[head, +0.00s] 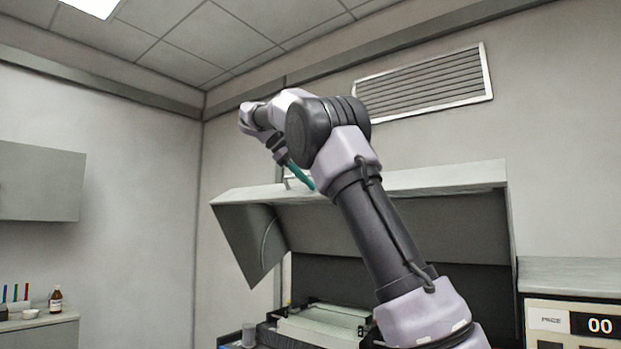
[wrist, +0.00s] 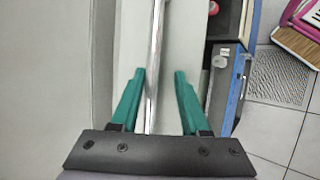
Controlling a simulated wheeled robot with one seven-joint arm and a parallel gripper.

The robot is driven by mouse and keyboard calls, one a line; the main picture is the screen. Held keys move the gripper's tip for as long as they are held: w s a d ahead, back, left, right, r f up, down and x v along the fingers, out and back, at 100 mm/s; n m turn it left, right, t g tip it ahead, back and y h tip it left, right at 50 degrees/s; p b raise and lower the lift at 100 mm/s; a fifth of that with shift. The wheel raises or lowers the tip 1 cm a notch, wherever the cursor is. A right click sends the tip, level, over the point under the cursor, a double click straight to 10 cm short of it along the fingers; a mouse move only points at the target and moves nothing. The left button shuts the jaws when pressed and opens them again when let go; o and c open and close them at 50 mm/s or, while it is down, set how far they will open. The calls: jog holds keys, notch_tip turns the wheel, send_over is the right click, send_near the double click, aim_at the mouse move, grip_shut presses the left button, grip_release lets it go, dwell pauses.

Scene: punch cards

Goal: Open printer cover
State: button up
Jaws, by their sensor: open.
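The printer cover (head: 430,179) is a large grey hood, raised and tilted, with its dark underside and left side panel showing in the head view. The printer body (head: 322,322) is visible below it, partly hidden by my arm. My gripper (head: 300,176) is at the cover's upper front edge, with a green finger showing. In the wrist view my gripper (wrist: 159,74) is open, its two green fingers on either side of a shiny metal handle bar (wrist: 154,50) in front of the pale cover surface. Whether the fingers touch the bar cannot be told.
A wall cabinet (head: 40,182) and a counter with a brown bottle (head: 56,300) are at the left. A wall vent (head: 425,82) is above. Tiled floor (wrist: 275,120) shows at the right in the wrist view.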

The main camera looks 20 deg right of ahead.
jog(key=shift+a, duration=0.1)
jog(key=v, duration=0.7)
jog(key=shift+a+r, duration=0.1)
jog(key=shift+a, duration=0.05)
grip_shut()
